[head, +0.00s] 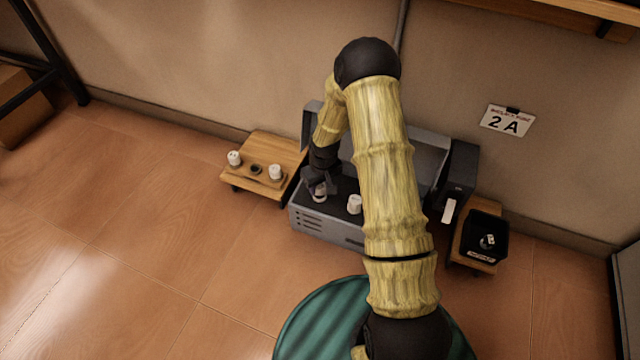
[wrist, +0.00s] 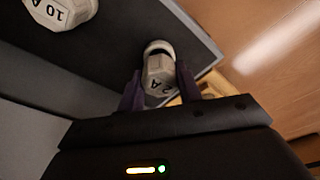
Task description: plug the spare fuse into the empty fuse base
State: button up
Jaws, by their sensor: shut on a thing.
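My gripper (head: 319,184) is shut on a white fuse (head: 320,196) over the left part of the dark top of a grey metal box (head: 325,228). In the wrist view, my gripper (wrist: 160,92) has its dark fingers on both sides of this fuse (wrist: 158,72), which is marked "2 A". I cannot tell whether the fuse is seated in a base or just above the top; the fuse base under it is hidden. A second white fuse (head: 355,204) stands on the box to the right, marked "10 A" in the wrist view (wrist: 62,10).
A wooden stand (head: 262,147) at left holds two white pieces (head: 234,158) with a dark ring (head: 256,169) between them. A black tray (head: 488,225) with a small item is at right. A "2 A" sign (head: 507,121) hangs on the wall. My arm hides part of the box.

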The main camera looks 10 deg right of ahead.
jog(key=shift+f, duration=0.8)
dwell(1.4)
jog(key=o, duration=1.5)
jog(key=shift+r, duration=0.1)
jog(key=shift+r+p, duration=3.4)
jog(key=shift+p, duration=0.15)
